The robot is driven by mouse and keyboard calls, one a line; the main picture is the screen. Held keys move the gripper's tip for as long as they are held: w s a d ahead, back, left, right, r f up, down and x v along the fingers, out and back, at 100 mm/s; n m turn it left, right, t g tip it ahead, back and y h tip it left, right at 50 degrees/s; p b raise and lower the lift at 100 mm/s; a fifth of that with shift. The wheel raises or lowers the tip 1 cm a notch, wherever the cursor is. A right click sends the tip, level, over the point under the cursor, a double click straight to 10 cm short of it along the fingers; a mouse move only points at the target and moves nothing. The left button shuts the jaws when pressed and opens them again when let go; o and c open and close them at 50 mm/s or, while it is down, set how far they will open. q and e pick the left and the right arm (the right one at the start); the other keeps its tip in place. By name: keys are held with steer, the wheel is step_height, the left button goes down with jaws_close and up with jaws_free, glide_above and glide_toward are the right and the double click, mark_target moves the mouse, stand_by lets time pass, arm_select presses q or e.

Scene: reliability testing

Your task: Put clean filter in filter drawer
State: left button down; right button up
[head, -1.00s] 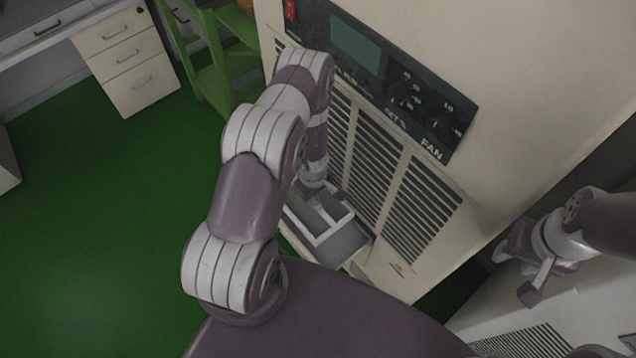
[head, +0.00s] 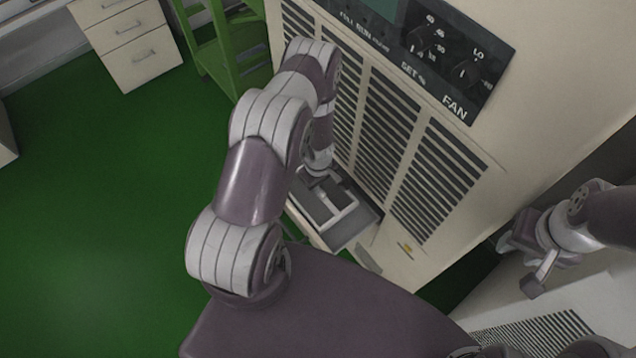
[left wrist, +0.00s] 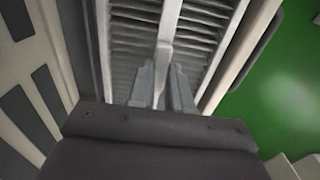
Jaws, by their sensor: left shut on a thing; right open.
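The filter (head: 351,209) has a white frame with a middle bar and grey pleats. It is at the open filter drawer (head: 362,232), a grey tray low on the cream machine's front. My left gripper (head: 318,176) reaches down there, partly hidden by its own wrist. In the left wrist view, the two fingers (left wrist: 162,88) are shut on the filter's white middle bar (left wrist: 168,35). The pleats show on both sides of the bar. I cannot tell whether the filter rests on the drawer floor. My right gripper (head: 520,266) is open and empty at the right.
The machine (head: 545,80) has louvred vents and a FAN control panel (head: 455,60) above the drawer. A green shelf (head: 228,50) and a cream drawer cabinet (head: 130,45) stand at the back left. Green floor (head: 90,200) is clear at left.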

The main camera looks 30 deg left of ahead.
arm_select(q)
steer(key=shift+r, duration=0.1)
steer(key=c, duration=1)
jaws_free()
step_height(320, 180, up, 7)
steer(key=shift+p, duration=1.05)
step_height(320, 180, up, 6)
steer(key=p, duration=0.3)
steer(key=shift+f+p, duration=0.2)
steer(key=shift+p, duration=0.15)
steer(key=shift+s+d, duration=0.1)
